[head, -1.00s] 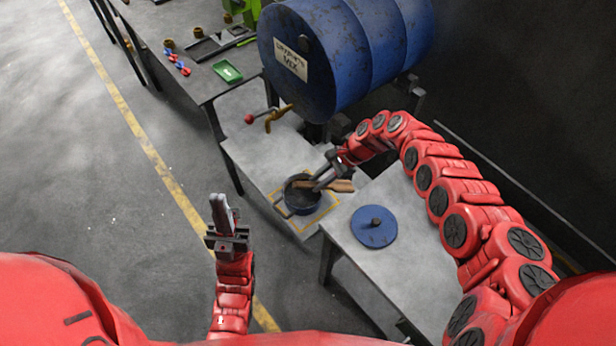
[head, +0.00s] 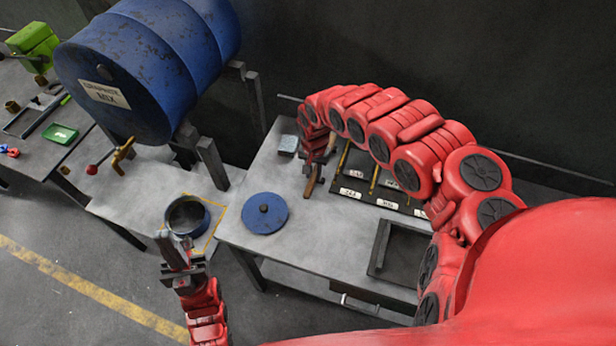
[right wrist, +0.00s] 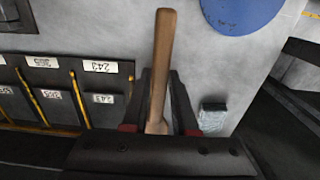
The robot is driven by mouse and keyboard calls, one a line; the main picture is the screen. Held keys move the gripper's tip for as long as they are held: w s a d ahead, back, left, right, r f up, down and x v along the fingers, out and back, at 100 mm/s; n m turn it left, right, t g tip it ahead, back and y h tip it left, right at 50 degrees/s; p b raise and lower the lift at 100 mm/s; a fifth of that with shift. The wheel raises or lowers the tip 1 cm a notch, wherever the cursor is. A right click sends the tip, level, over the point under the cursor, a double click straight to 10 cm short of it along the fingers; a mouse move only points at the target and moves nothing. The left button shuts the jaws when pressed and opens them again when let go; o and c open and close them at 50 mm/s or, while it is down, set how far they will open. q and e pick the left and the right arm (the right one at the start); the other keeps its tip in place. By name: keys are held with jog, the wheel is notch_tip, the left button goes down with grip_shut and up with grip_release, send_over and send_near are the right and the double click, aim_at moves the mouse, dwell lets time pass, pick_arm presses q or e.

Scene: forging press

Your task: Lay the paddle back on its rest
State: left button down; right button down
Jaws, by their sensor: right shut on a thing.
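The paddle (head: 312,180) has a wooden handle. A small block with a pale top (head: 288,144) lies close by and also shows in the right wrist view (right wrist: 212,118). I cannot tell which thing is the rest. My left gripper (head: 172,243) is beside the blue pot (head: 204,221); I cannot tell whether its fingers touch.
The blue round lid (head: 264,222) lies on the table. The labelled rack (head: 352,206) with yellow strips is behind a dark square tray (head: 380,262). Table between lid and tray is clear.

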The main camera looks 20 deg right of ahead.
jog(key=shift+w+d+f+b, duration=0.5)
jog(key=shift+w+f+b, duration=0.2)
jog(key=shift+b, duration=0.85)
jog(key=shift+w+d+f+b, duration=0.45)
jog(key=shift+w+f+b, duration=0.3)
jog(key=shift+b, duration=0.85)
jog(key=shift+w+d+f+b, duration=0.55)
jog(key=shift+w+b, duration=0.25)
jog(key=shift+b, duration=0.75)
jog(key=shift+f+b, duration=0.35)
jog(key=shift+f, duration=0.5)
jog(key=shift+f, duration=0.5)
jog(key=c, duration=0.6)
grip_release()
notch_tip(320, 180, up, 18)
jog(key=b, duration=0.3)
jog(key=shift+s+a+f, duration=0.1)
jog(key=shift+s+f, duration=0.05)
jog(key=shift+f, duration=0.1)
